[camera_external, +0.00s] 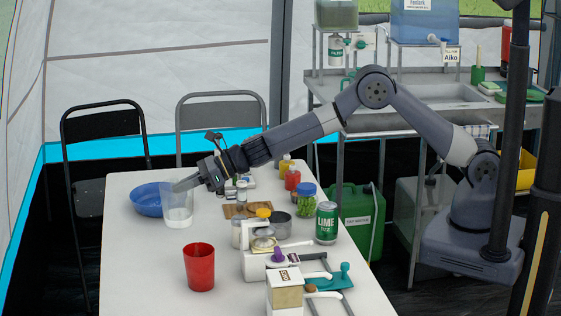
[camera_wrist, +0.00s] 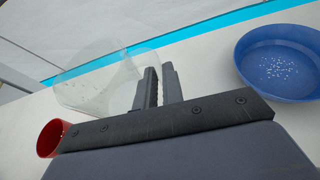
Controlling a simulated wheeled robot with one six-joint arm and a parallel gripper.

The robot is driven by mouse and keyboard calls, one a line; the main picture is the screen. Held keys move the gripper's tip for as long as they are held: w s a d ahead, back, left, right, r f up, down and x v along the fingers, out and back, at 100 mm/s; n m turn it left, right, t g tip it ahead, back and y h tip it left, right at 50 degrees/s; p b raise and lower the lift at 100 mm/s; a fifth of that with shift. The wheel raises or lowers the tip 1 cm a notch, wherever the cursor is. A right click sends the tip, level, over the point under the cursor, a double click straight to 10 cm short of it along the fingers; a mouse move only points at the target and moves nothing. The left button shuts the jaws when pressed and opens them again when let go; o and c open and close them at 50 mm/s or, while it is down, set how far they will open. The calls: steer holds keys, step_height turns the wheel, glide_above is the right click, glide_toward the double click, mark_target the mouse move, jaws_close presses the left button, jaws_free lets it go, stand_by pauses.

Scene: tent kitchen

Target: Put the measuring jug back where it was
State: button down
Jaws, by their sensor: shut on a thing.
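The measuring jug (camera_external: 177,212) is clear and upright at the left side of the white table, in front of the blue bowl. Something whitish shows in its lower part. My gripper (camera_external: 188,183) reaches it from the right and is shut on it near the upper part. In the wrist view the jug (camera_wrist: 88,88) is pale and see-through, with the fingers (camera_wrist: 160,88) at its side. I cannot tell whether its base touches the table.
The blue bowl (camera_external: 146,204), with white grains inside in the wrist view (camera_wrist: 262,88), stands close behind the jug. A red cup (camera_external: 199,268) stands in front. Jars, a green can (camera_external: 327,223) and kitchen tools crowd the table's right side. The front left is clear.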

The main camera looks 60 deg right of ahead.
steer(key=shift+w+d+f+p, duration=0.1)
steer(key=shift+w+f+p, duration=0.15)
steer(key=shift+f+p, duration=0.75)
steer(key=shift+w+d+f+p, duration=0.2)
steer(key=shift+f+p, duration=0.25)
steer(key=shift+f, duration=1.1)
steer(key=shift+w+d+f+p, duration=0.1)
steer(key=shift+w+f+p, duration=0.2)
steer(key=shift+f+p, duration=0.7)
steer(key=shift+f+b, duration=0.45)
steer(key=shift+b, duration=0.15)
steer(key=c, duration=1.5)
jaws_free()
steer(key=shift+c, duration=0.2)
steer(key=shift+r, duration=0.1)
